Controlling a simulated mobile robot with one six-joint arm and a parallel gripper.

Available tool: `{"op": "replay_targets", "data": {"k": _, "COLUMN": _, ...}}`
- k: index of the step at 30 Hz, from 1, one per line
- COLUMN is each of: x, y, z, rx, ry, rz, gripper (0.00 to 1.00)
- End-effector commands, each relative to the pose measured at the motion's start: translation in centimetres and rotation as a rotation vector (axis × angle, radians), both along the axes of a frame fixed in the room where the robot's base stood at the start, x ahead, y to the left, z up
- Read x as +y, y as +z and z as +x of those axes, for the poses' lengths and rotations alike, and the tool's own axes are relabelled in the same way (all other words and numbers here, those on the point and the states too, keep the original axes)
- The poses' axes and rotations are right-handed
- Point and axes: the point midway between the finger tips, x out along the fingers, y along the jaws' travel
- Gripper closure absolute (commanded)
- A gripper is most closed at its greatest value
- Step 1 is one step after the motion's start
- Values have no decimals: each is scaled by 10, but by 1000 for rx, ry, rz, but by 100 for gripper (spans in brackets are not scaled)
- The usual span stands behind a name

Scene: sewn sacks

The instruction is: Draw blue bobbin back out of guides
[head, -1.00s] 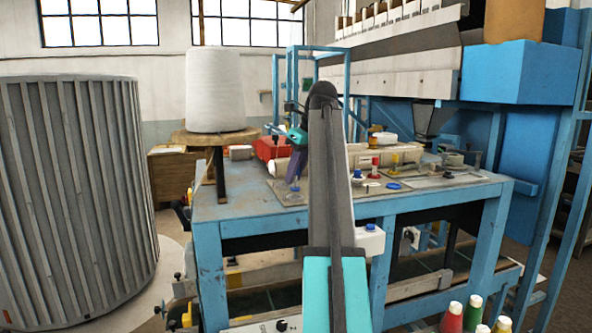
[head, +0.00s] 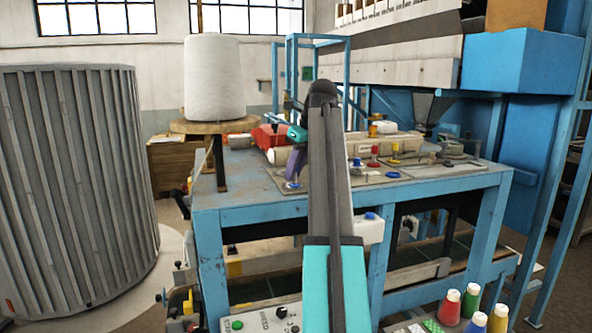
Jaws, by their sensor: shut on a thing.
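My gripper (head: 294,172) hangs over the left part of the blue-framed work table (head: 240,205), small and far off, partly behind my own arm. It points down and is shut on a small blue piece, the blue bobbin (head: 293,184), low over a plate at the table's front left. Its fingertips are too small to make out clearly. I cannot tell whether the bobbin still touches the plate or its guides. Another blue piece (head: 393,174) lies flat on the plates to the right, near a red-topped piece (head: 374,151) and a yellow piece (head: 395,150).
A red sack-like thing (head: 268,136) and a long pale roll (head: 390,146) lie behind the gripper. A large white thread cone (head: 214,80) stands on a round stand at left. Coloured spools (head: 473,300) stand at lower right. A blue machine (head: 522,75) rises at right.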

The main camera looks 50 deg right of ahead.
Motion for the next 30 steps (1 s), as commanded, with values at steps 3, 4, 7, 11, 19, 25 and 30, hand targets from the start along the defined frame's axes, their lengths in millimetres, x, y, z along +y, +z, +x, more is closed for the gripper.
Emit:
{"op": "replay_targets", "data": {"k": 3, "x": 0, "y": 0, "z": 0, "rx": 0, "ry": 0, "rz": 0, "gripper": 67}}
{"op": "replay_targets", "data": {"k": 4, "x": 0, "y": 0, "z": 0, "rx": 0, "ry": 0, "rz": 0, "gripper": 62}}
{"op": "replay_targets", "data": {"k": 7, "x": 0, "y": 0, "z": 0, "rx": 0, "ry": 1, "rz": 0, "gripper": 59}}
{"op": "replay_targets", "data": {"k": 11, "x": 1, "y": 0, "z": 0, "rx": 0, "ry": 1, "rz": 1, "gripper": 59}}
{"op": "replay_targets", "data": {"k": 19, "x": 1, "y": 6, "z": 0, "rx": 0, "ry": 2, "rz": 0, "gripper": 59}}
{"op": "replay_targets", "data": {"k": 25, "x": 2, "y": 26, "z": -1, "rx": 0, "ry": 5, "rz": 0, "gripper": 59}}
{"op": "replay_targets", "data": {"k": 30, "x": 4, "y": 49, "z": -2, "rx": 0, "ry": 12, "rz": -1, "gripper": 59}}
